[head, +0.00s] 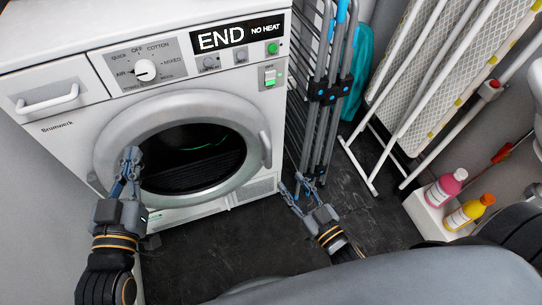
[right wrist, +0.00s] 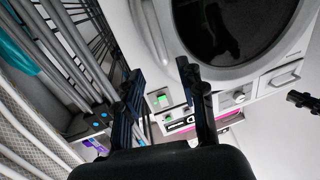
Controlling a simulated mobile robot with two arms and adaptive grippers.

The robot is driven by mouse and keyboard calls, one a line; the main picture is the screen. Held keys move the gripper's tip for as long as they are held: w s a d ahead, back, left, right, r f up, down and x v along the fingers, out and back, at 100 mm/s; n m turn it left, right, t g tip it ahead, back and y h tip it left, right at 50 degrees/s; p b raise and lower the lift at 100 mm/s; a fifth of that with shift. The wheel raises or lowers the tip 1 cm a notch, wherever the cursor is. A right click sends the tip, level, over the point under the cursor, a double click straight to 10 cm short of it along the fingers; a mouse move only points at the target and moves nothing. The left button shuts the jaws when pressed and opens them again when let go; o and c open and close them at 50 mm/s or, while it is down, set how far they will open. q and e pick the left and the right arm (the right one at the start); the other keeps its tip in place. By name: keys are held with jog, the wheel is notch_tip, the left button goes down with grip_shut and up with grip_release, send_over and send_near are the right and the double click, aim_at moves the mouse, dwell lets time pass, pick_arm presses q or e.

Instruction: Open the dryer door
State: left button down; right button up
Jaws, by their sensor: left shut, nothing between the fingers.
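The white dryer (head: 65,140) stands at the left in the head view. Its round door (head: 215,103) has a grey ring around dark glass and looks closed. The door handle (head: 265,149) is on the ring's right side; it also shows at the top of the right wrist view (right wrist: 154,32). My left gripper (head: 132,158) is shut and empty, in front of the door's left part; I cannot tell whether it touches it. My right gripper (head: 298,182) is open and empty, low and to the right of the handle, apart from it. Its fingers also show in the right wrist view (right wrist: 160,82).
A folded drying rack (head: 322,95) stands close to the dryer's right side. A folded ironing board (head: 430,60) leans farther right. Pink (head: 446,187) and yellow (head: 468,212) bottles sit in a white holder at the right. The dark floor (head: 225,245) before the dryer is clear.

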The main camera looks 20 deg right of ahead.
aim_at(271, 156)
jog(key=b+x, duration=0.2)
jog(key=x, duration=0.9)
jog(key=shift+w+f, duration=0.1)
pick_arm(q)
jog(key=s+r+t+h, duration=0.2)
jog(key=s+r+t, duration=0.1)
jog(key=r+t, duration=0.4)
jog(key=shift+s+d+r, duration=0.2)
jog(key=shift+d+r, duration=0.1)
jog(key=shift+r, duration=1.25)
pick_arm(e)
jog(key=shift+w+a, duration=0.2)
jog(key=shift+w, duration=0.35)
grip_shut()
